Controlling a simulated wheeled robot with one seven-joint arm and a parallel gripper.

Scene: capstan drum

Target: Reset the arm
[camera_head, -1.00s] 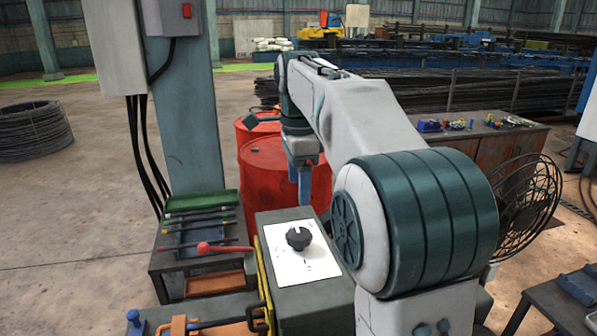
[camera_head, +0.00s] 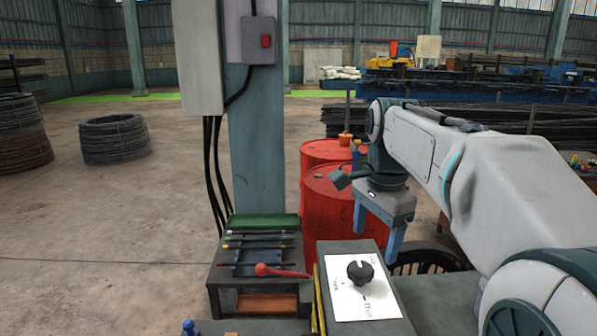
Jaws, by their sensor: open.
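My gripper (camera_head: 374,226) points down at the end of my arm, right of the middle of the picture. Its two blue fingers are apart with nothing between them. It hangs in front of the red drums and appears above the far end of a grey box. The box carries a white plate (camera_head: 378,303) with a black knob (camera_head: 360,272). The gripper is apart from the knob. My arm reaches in from the right edge, bent at the elbow.
Red drums (camera_head: 335,207) stand behind the gripper. A post (camera_head: 257,150) with a switch box (camera_head: 258,40) rises to the left. A bench (camera_head: 262,277) with tools and a red-balled lever (camera_head: 282,271) stands left of the knob box. Open floor lies at left, with wire coils (camera_head: 114,138).

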